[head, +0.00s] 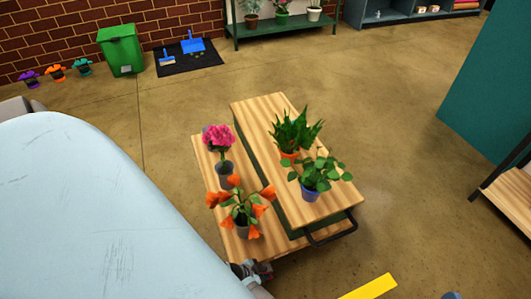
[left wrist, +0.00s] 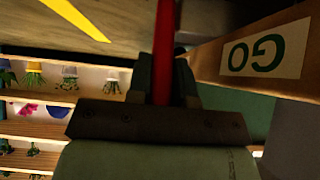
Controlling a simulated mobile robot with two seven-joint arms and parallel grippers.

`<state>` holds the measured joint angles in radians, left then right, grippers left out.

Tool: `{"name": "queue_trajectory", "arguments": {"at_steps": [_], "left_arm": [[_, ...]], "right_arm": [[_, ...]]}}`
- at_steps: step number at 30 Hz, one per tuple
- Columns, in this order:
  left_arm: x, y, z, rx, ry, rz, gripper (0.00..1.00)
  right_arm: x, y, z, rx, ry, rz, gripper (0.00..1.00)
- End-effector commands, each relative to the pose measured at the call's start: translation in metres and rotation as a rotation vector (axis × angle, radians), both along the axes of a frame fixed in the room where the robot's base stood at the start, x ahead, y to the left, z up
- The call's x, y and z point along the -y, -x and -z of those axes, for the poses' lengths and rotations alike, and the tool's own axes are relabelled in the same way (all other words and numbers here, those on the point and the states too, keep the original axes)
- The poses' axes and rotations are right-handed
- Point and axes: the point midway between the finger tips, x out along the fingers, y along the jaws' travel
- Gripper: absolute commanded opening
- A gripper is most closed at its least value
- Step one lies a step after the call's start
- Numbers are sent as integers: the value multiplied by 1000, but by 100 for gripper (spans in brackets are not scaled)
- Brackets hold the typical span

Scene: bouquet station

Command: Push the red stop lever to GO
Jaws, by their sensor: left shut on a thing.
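The red stop lever (left wrist: 164,45) shows in the left wrist view as an upright red bar at the top middle. My left gripper (left wrist: 163,88) is shut on it, with a dark finger on each side. A white GO sign (left wrist: 265,50) with green letters, upside down in this view, sits on a wooden board just right of the lever. In the head view my left gripper (head: 252,270) is partly seen at the lower middle, beside the plant bench. The lever cannot be made out there.
A two-level wooden plant bench (head: 275,110) holds several potted plants close to my left gripper. A yellow strip (head: 370,288) lies at the bottom. A green bin (head: 121,50) and a dark mat (head: 188,58) are at the back. The floor right of the bench is clear.

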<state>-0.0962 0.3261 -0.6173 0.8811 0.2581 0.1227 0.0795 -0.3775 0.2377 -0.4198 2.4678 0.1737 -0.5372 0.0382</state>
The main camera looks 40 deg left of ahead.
Motion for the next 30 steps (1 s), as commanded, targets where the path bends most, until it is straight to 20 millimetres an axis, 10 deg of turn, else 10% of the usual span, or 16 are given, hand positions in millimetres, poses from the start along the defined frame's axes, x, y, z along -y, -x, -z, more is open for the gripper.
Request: {"name": "queue_trajectory", "arguments": {"at_steps": [15, 16, 19, 30], "left_arm": [[-1, 2, 1, 21, 8, 1, 0], [-1, 2, 1, 21, 8, 1, 22], [-1, 2, 1, 21, 8, 1, 45], [-2, 5, -4, 19, 8, 0, 46]], "right_arm": [[2, -1, 0, 23, 18, -5, 72], [1, -1, 0, 22, 18, -4, 72], [1, -1, 1, 19, 16, -4, 72], [0, -1, -4, 12, 7, -3, 72]]}}
